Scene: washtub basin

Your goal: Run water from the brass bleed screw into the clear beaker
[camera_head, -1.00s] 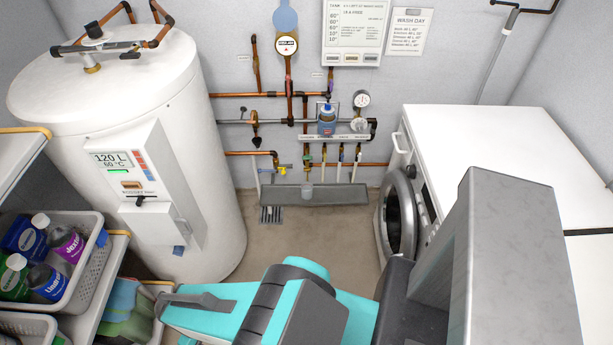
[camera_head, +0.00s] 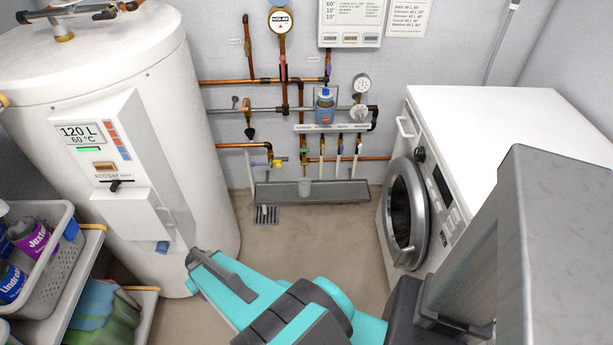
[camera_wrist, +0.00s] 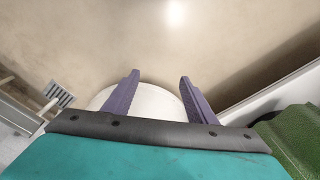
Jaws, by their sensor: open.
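A small clear beaker (camera_head: 304,187) stands at the grey trough (camera_head: 340,191) below the pipework on the back wall. Other small brass fittings are close by, and I cannot tell for sure which is the bleed screw. My gripper (camera_wrist: 158,95) shows in the wrist view with its two purple fingers spread and nothing held between them. It is well apart from the beaker and the pipes. My teal arm crosses the lower middle of the head view.
A white water tank (camera_head: 190,120) stands at left. A washing machine (camera_head: 400,215) with a round door stands at right. Shelves with a basket (camera_head: 60,265) of bottles are at lower left. A floor drain (camera_head: 265,214) lies before the trough. The floor between is clear.

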